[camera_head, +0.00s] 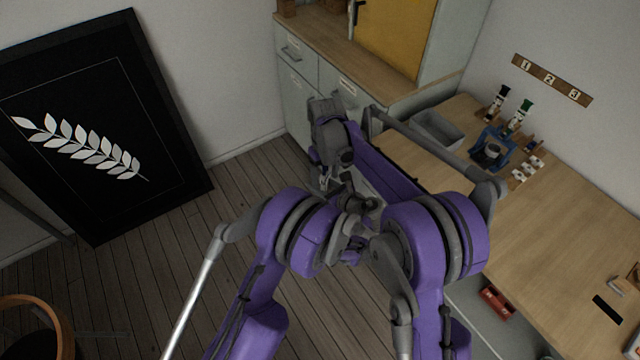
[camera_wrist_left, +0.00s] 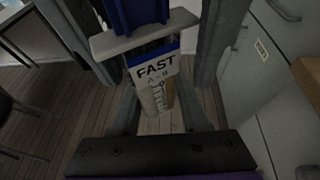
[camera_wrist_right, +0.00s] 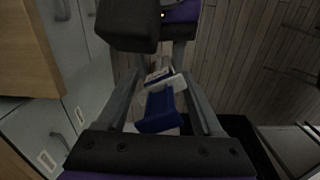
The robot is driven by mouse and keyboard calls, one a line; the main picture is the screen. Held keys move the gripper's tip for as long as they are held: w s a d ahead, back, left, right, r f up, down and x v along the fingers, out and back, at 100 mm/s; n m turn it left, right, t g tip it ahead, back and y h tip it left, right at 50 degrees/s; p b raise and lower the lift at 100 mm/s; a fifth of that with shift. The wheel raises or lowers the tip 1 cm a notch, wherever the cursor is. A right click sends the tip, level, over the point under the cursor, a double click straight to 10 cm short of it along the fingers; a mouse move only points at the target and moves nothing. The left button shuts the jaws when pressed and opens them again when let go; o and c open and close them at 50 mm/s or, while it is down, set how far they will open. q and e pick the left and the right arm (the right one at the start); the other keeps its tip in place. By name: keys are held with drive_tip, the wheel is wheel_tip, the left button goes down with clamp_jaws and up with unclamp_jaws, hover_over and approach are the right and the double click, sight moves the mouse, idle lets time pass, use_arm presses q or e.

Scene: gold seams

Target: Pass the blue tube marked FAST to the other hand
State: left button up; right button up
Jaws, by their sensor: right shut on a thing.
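The blue tube marked FAST (camera_wrist_left: 157,75) shows in the left wrist view, with a white label and a dark blue end at the top. In the right wrist view its blue end (camera_wrist_right: 160,108) lies between the fingers of my right gripper (camera_wrist_right: 160,82), which is shut on it. My left gripper (camera_wrist_left: 158,108) is open, its fingers on either side of the tube's lower part with gaps showing. In the head view the grippers meet near the middle, in front of the cabinet, and my own arms mostly hide the tube.
A wooden workbench (camera_head: 540,225) at the right carries a grey bin (camera_head: 437,130), a blue device (camera_head: 490,150) and upright tubes behind it. A board numbered 1 to 3 (camera_head: 552,80) is on the wall. Pale cabinets (camera_head: 298,90) stand behind my grippers.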

use_arm(q)
clamp_jaws()
use_arm(e)
drive_tip(key=shift+a, duration=0.1)
drive_tip(key=o, duration=1.4)
wheel_tip(320, 180, up, 11)
drive_tip(key=shift+r, duration=0.2)
drive_tip(key=shift+s+r, duration=0.1)
drive_tip(key=shift+r, duration=0.2)
drive_tip(key=s+d+r+m+t, duration=0.3)
drive_tip(key=s+d+m, duration=0.1)
drive_tip(key=s+d, duration=0.95)
drive_tip(key=s+d+f+m+t, duration=0.1)
drive_tip(key=s+d+f, duration=0.3)
drive_tip(key=s, duration=0.3)
drive_tip(key=s+d+f+m+t, duration=0.2)
drive_tip(key=s+d+f, duration=0.1)
drive_tip(key=s, duration=0.4)
drive_tip(key=shift+d+f, duration=0.4)
drive_tip(key=shift+d, duration=0.2)
